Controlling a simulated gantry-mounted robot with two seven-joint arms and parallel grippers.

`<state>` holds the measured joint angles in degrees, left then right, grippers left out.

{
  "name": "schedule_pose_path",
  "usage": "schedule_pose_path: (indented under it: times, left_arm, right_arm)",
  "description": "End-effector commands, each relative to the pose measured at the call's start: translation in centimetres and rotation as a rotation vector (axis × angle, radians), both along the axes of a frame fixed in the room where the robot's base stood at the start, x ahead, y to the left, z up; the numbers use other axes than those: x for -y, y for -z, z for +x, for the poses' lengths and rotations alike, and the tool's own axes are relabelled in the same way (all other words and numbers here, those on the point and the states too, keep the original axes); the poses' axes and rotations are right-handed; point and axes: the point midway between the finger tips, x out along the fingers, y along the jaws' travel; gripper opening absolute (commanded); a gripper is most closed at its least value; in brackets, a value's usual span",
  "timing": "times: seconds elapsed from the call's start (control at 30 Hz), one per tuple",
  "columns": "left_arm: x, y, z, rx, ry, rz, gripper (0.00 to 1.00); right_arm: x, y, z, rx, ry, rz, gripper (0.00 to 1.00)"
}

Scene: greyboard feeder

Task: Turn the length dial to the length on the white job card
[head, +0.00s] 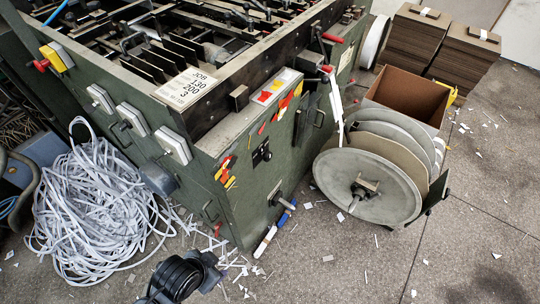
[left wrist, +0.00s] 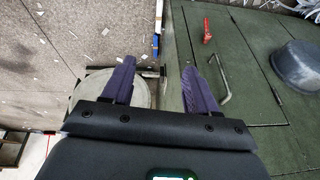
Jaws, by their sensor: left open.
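The white job card (head: 187,88) lies on top of the green machine, tilted in view. It reads JOB, 130, 200 and 3, with a smaller line below; I cannot tell which figure is the length. Three pale plates with knobs, including a middle one (head: 131,119), sit on the machine's left face. I cannot tell which control is the length dial, and no dial marks are legible. My left gripper (head: 200,262) is low in front of the machine. In the left wrist view its purple fingers (left wrist: 156,72) are apart, with nothing held between them. My right gripper is not in view.
A round grey housing (head: 157,178) juts from the machine; it also shows in the wrist view (left wrist: 296,64). A metal handle (left wrist: 228,85) projects from the green panel. White strips (head: 90,210) heap at left. Large grey discs (head: 365,180) stand at right.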

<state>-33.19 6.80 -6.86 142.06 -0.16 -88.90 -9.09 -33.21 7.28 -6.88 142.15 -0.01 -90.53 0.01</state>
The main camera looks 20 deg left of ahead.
Motion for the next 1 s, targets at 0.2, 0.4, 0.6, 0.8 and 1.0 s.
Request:
schedule_pose_path:
  times: [0.2, 0.4, 0.6, 0.8, 1.0]
  left_arm:
    - [3.4, 1.8, 1.5, 0.125, 0.591, 0.164, 0.58]
    - [15.6, 4.9, -0.4, 0.334, 1.397, 0.244, 0.58]
    - [30.6, 2.5, -4.5, 0.842, 2.261, 0.364, 0.58]
    - [36.9, 1.3, -10.8, -1.239, -2.666, -0.445, 0.58]
    - [33.4, 3.2, -12.5, -0.979, -2.075, -0.284, 0.58]
  right_arm:
    - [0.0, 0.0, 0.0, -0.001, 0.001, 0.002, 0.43]
    - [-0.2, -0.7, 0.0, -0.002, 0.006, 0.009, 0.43]
    - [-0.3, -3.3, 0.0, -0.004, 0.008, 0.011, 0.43]
    - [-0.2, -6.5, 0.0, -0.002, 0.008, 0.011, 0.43]
    - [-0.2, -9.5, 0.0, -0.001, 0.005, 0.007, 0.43]
